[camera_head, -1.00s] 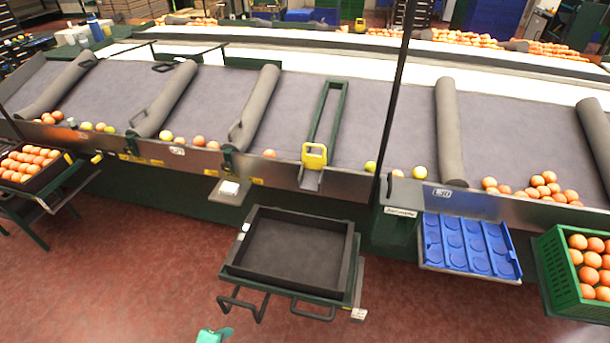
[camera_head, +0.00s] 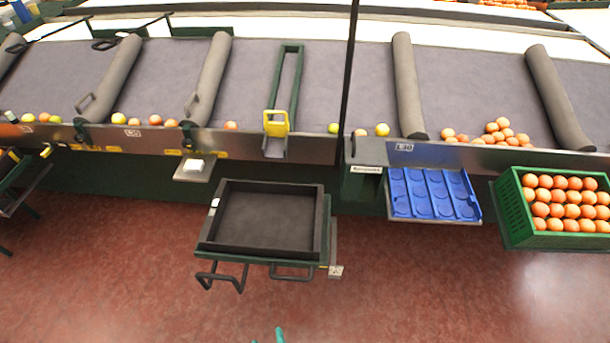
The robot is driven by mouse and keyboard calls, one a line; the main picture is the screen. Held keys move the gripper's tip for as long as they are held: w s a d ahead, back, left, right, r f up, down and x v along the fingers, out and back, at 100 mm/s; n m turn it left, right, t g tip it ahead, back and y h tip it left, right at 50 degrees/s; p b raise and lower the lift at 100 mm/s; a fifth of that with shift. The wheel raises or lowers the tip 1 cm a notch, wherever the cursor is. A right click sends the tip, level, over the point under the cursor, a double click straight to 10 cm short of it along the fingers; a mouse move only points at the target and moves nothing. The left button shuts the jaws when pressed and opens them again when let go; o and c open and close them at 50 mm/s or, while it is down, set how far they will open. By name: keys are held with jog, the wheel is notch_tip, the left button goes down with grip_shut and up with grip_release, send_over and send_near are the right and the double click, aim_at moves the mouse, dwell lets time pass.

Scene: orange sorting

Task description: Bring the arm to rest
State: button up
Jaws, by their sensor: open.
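My gripper (camera_head: 267,339) shows only as two small teal fingertips at the bottom edge of the head view. The tips are apart, with floor between them and nothing held. The rest of the gripper and the arm are out of the picture. The gripper appears in front of the black tray stand, below it in the picture and apart from it.
An empty black tray (camera_head: 212,222) sits on a stand with handles. To the right are a blue dimpled tray (camera_head: 398,213) and a green crate (camera_head: 507,215) full of oranges. A sorting conveyor (camera_head: 465,85) with loose fruit runs behind. Red floor (camera_head: 420,290) in front is clear.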

jog(key=s+d+r+m+t+h, duration=0.2)
jog(key=s+d+r+m+t, duration=0.2)
jog(key=r, duration=0.8)
jog(key=s+d+m, duration=0.2)
jog(key=s+d, duration=0.2)
jog(key=d, duration=0.1)
jog(key=shift+s+d+m+t+h, duration=0.15)
jog(key=shift+d+m+t+h, duration=0.15)
jog(key=shift+m+h, duration=0.1)
